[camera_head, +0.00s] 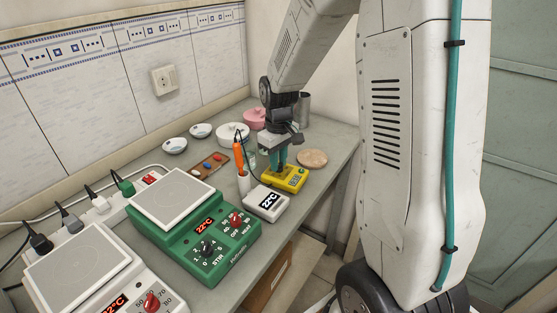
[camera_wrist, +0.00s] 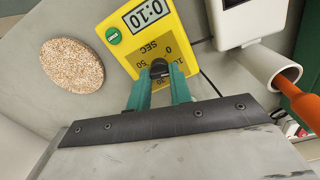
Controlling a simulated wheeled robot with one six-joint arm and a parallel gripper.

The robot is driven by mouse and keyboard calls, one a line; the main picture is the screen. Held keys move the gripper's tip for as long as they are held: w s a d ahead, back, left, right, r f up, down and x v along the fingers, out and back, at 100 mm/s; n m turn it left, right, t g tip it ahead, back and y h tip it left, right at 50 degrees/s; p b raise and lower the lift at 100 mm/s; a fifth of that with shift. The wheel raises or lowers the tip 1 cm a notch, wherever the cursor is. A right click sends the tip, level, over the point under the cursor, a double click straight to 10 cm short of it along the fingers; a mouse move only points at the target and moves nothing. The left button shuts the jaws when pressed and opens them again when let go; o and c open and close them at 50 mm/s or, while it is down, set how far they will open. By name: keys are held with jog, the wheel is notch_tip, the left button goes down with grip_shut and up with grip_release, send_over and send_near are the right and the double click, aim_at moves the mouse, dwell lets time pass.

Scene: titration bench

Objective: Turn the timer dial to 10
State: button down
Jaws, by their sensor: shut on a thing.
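The yellow timer (camera_head: 294,180) lies on the bench. My gripper (camera_head: 278,166) reaches down onto the timer from above. In the wrist view its two green fingers (camera_wrist: 160,80) are shut on the dial, one on each side. The dial's pointer is too small to read.
A round cork-like pad (camera_head: 312,158) lies right of the timer. A white meter (camera_head: 267,202) and a holder with an orange probe (camera_head: 238,148) stand close on its left. A green hotplate (camera_head: 215,255) is nearer the camera. A pink pot (camera_head: 254,118) and a grey cup (camera_head: 304,106) stand behind.

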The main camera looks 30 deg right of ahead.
aim_at(283, 178)
jog(key=c, duration=1.3)
grip_release()
jog(key=shift+o, duration=0.2)
notch_tip(283, 178, up, 8)
jog(key=shift+f, duration=0.1)
jog(key=s+a+r, duration=0.3)
jog(key=s, duration=0.5)
jog(key=s+a+r+m+t, duration=0.1)
jog(key=s+a+r, duration=0.2)
jog(key=s, duration=0.6)
jog(key=s+a+r+m, duration=0.1)
jog(key=s+a+r, duration=0.2)
jog(key=s, duration=0.6)
jog(key=shift+a, duration=0.8)
